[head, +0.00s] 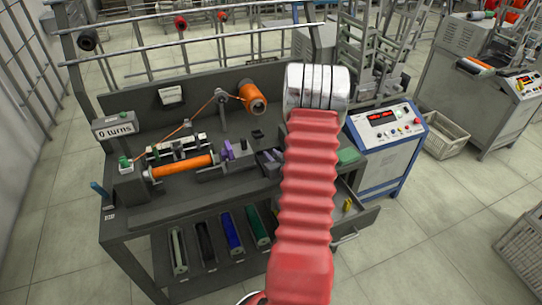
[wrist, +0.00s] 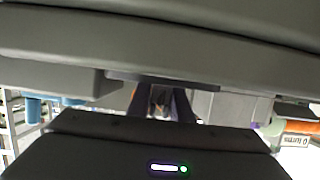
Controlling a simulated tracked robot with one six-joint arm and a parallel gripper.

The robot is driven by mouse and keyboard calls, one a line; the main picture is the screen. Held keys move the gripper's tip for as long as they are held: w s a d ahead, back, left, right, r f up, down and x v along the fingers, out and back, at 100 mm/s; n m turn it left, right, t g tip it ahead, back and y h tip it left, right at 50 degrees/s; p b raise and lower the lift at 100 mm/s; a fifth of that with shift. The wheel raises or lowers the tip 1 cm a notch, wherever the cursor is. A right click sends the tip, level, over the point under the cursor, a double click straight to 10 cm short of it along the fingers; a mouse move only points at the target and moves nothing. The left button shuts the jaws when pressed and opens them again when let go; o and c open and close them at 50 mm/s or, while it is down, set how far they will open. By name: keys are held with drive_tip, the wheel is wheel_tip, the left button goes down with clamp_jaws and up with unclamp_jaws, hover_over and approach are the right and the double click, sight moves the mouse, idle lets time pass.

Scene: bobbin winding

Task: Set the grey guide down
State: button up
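I cannot pick out the grey guide for sure. A light grey bar (head: 178,252) lies on the lower shelf, and a small grey pulley piece (head: 222,96) stands on the bench where the orange thread passes. In the head view my red arm reaches over the bench's right part and hides my gripper. In the wrist view my gripper's two dark fingers (wrist: 162,103) show at the middle, partly covered. Something small and pale shows between them, but I cannot tell whether it is held or background.
The bench (head: 150,225) holds an orange winding bobbin (head: 182,167), an orange spool (head: 253,97) and a "0 turns" display (head: 114,129). An open drawer (head: 368,222) juts out at right. A blue-and-white control box (head: 386,145) stands beside the bench.

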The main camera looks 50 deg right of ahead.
drive_tip(key=o, duration=0.4)
drive_tip(key=shift+c, duration=0.2)
drive_tip(key=shift+r, duration=0.15)
drive_tip(key=v, duration=1.2)
idle(0.4)
